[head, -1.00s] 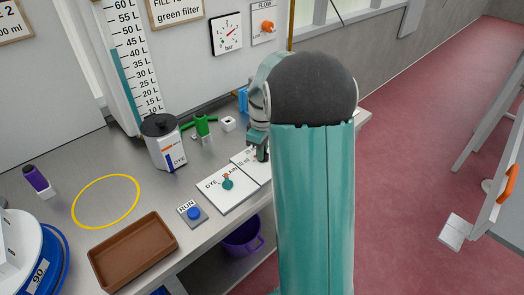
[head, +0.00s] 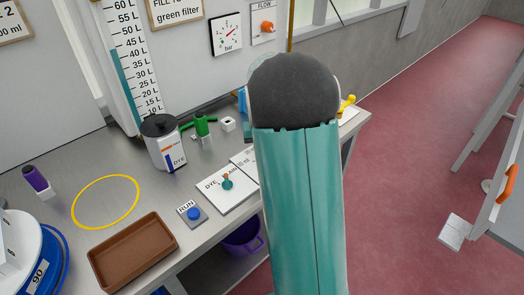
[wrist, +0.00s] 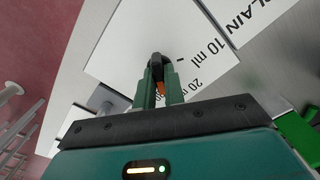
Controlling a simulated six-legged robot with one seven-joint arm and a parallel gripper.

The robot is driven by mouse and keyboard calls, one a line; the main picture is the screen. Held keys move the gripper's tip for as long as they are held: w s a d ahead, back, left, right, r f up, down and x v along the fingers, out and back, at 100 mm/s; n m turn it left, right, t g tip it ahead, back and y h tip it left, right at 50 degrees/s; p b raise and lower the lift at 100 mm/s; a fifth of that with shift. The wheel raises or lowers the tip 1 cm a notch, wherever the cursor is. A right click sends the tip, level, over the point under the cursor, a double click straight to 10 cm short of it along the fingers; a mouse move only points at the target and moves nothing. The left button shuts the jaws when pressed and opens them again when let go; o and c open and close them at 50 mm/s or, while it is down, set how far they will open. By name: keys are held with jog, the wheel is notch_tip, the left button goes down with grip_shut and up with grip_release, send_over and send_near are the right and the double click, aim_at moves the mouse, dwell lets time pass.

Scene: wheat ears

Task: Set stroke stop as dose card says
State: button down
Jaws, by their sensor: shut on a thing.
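In the wrist view my gripper (wrist: 160,82) is shut on a small dark knob with an orange part (wrist: 158,88), which I take for the stroke stop. It stands over a white scale plate (wrist: 125,55) printed "10 ml" and "20 ml", on the "10 ml" side by a short tick mark. The fingers hide part of the knob, so its exact setting is unclear. In the head view my arm hides the gripper and most of that plate (head: 243,158). A cut-off wall card (head: 12,22) at top left shows "2" and "00 ml"; whether it is the dose card I cannot tell.
A DYE/PLAIN plate (head: 212,199) with a teal lever (head: 227,183) lies left of my arm, near the blue RUN button (head: 194,213). A dye canister (head: 162,143), green valve (head: 201,124) and brown tray (head: 133,250) share the bench. A yellow handle (head: 347,103) is at right.

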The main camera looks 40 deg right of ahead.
jog(key=m, duration=0.4)
jog(key=shift+m, duration=0.4)
dwell(0.4)
jog(key=c, duration=1.5)
grip_release()
notch_tip(320, 180, up, 14)
jog(key=shift+f, duration=0.1)
